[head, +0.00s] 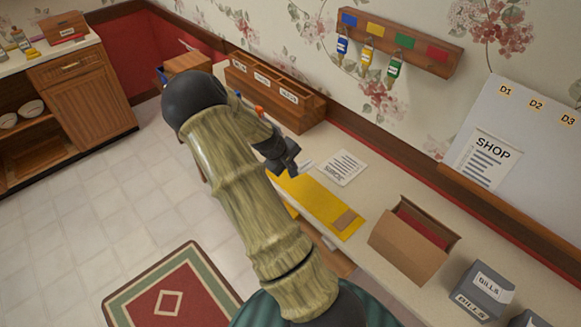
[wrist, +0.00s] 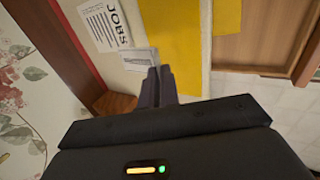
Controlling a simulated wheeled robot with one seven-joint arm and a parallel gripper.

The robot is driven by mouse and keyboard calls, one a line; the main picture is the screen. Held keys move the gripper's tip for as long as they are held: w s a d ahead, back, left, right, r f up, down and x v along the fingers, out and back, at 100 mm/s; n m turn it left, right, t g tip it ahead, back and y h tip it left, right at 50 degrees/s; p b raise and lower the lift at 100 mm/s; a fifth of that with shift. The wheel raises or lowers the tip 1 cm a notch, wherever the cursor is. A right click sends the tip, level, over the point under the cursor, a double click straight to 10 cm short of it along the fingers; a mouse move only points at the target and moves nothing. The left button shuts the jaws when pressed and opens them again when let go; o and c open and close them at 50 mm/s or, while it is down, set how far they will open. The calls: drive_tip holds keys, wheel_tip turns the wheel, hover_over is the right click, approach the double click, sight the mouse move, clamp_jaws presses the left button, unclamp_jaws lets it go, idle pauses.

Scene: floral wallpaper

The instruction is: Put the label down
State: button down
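A small white label (wrist: 140,60) with faint grey print shows at the fingertips in the wrist view. It also shows as a small white piece (head: 306,166) at the tip of my gripper (head: 290,162) in the head view. The fingers (wrist: 157,75) are close together on its edge. The label appears to be above the desk, beside the yellow envelope (head: 318,208) and the JOBS sheet (head: 342,168). The exact height of the label above the desk is hard to tell.
A wooden sorter (head: 276,92) stands at the desk's back left. An open cardboard box (head: 405,250) and grey BILLS boxes (head: 481,292) stand on the right. A key rack (head: 400,42) and a board with a SHOP sheet (head: 487,158) are at the wall.

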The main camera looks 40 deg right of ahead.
drive_tip(key=s+a+f, duration=0.1)
drive_tip(key=a+f, duration=0.4)
drive_tip(key=a, duration=0.7)
drive_tip(key=a+f+m, duration=0.1)
drive_tip(key=a+f, duration=0.4)
drive_tip(key=a, duration=0.7)
drive_tip(key=shift+s+a+f+m+g, duration=0.15)
drive_tip(key=shift+s+f+m+g, duration=0.15)
drive_tip(key=shift+s+g, duration=0.1)
drive_tip(key=shift+w, duration=0.15)
